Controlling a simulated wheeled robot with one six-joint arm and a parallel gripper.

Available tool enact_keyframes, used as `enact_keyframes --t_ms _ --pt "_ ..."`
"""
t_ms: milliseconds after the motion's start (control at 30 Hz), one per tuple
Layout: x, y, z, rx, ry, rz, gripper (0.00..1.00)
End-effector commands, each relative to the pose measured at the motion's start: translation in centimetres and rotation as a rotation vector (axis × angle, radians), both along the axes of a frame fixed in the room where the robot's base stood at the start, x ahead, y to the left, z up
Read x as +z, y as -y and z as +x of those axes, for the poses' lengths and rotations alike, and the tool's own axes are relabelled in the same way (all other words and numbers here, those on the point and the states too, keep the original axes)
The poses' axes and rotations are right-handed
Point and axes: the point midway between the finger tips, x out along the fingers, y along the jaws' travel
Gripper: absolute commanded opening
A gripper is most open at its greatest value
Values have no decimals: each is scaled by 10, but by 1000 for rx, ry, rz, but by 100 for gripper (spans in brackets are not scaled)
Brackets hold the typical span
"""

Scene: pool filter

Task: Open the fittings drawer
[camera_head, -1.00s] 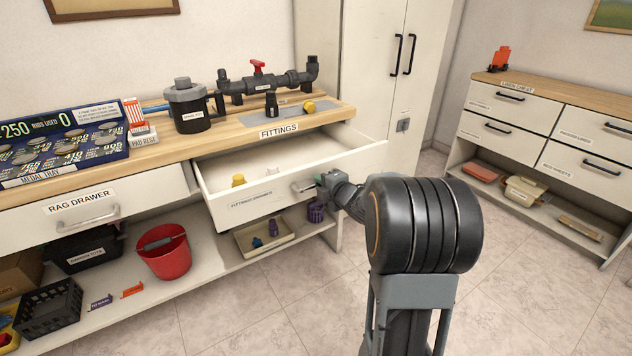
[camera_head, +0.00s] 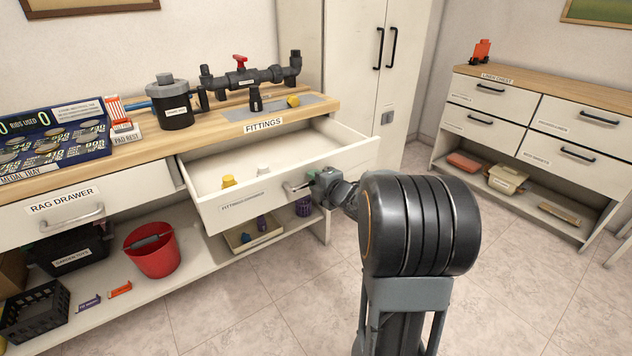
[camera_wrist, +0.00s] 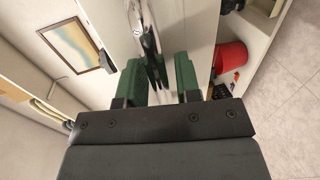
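The fittings drawer (camera_head: 230,207) is pulled well out of the bench below the FITTINGS label (camera_head: 263,125). Its inside shows, with a yellow fitting (camera_head: 228,181) and a pale fitting in it. My gripper (camera_head: 312,186) is at the right part of the drawer's front, at its bar handle (camera_head: 296,188). The exact finger contact is hard to see.
The closed rag drawer (camera_head: 30,226) is at the left. A red bucket (camera_head: 152,255) and a tray (camera_head: 235,240) with small fittings sit on the lower shelf. A filter pot and pipework stand on the bench top (camera_head: 215,128). The floor in front is clear.

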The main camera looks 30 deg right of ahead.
Motion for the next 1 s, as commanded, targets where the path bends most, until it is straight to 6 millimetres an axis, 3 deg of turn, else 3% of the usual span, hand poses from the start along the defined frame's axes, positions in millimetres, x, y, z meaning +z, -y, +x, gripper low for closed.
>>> enact_keyframes --t_ms 100,467,1000 --pt "0 -2 0 3 0 0 42" --pt "4 0 -9 2 1 1 42" --pt "25 12 -107 -1 0 -1 42"
